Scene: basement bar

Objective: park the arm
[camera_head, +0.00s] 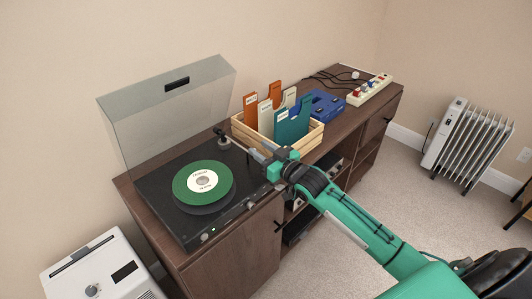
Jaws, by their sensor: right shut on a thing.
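The turntable (165,212) sits on the cabinet's left end with its clear lid raised. A green record (222,186) with a pale label lies on its dark platter. The tonearm (236,143) reaches right from its pivot (223,142) at the back right of the deck, clear of the record. My right gripper (264,158) is over the deck's right edge, shut on the tonearm's free end. The jaws hide that end, and its exact height cannot be told. My left gripper is not in view.
A wooden crate (310,142) of upright record sleeves stands just behind my right gripper. A blue device (325,106) and a power strip (370,90) lie further right on the brown cabinet (352,121). A white appliance (100,270) and a radiator (468,140) stand on the floor.

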